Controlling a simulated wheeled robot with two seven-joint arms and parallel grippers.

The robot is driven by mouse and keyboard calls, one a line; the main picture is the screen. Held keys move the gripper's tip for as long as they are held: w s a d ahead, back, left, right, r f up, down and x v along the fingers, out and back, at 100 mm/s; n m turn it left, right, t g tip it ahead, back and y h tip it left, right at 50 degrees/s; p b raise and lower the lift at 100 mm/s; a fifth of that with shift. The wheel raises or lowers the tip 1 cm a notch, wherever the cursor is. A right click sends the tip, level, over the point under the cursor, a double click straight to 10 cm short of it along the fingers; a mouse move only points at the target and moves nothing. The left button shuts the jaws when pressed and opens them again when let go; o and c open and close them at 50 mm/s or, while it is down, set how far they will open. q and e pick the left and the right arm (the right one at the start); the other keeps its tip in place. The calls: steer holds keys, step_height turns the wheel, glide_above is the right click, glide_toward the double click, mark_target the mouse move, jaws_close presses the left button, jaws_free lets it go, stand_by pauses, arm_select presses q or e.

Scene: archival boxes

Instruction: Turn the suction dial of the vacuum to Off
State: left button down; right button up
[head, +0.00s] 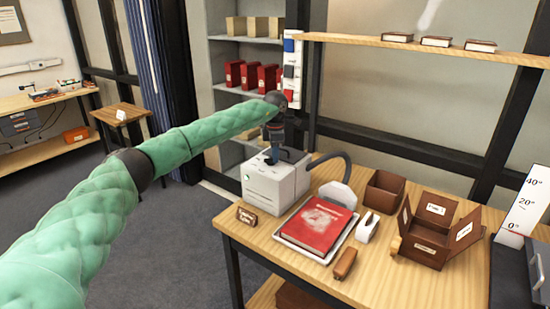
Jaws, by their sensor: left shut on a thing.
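The vacuum (290,188) is a pale grey-white box on the near left part of the wooden table, with a dark hose curving from its back. My left arm reaches in from the left, and my left gripper (271,155) points down onto the top of the vacuum. My right gripper is out of view.
A red book (316,225) lies in a white tray in front of the vacuum. A wooden label block (247,216) stands at the table's left edge. An open brown box (432,232) and a smaller brown box (385,191) stand to the right. A shelf (430,47) runs above.

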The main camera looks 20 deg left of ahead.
arm_select(q)
steer(key=shift+m+b, duration=0.65)
steer(key=shift+m, duration=0.15)
steer(key=m+b, duration=0.1)
steer(key=m, duration=0.1)
steer(key=m+b, duration=0.1)
steer(key=shift+s+m, duration=0.3)
steer(key=shift+m, duration=0.1)
steer(key=shift+s+m+b, duration=0.25)
steer(key=shift+m+b, duration=0.75)
steer(key=shift+m, duration=0.8)
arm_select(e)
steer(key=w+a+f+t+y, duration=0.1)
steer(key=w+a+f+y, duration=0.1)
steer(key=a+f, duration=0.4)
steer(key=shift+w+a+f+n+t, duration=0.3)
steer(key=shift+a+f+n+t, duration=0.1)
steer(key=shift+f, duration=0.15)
arm_select(q)
steer(key=shift+r, duration=0.1)
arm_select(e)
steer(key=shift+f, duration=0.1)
arm_select(q)
steer(key=c, duration=1.4)
jaws_free()
steer(key=shift+c, duration=0.2)
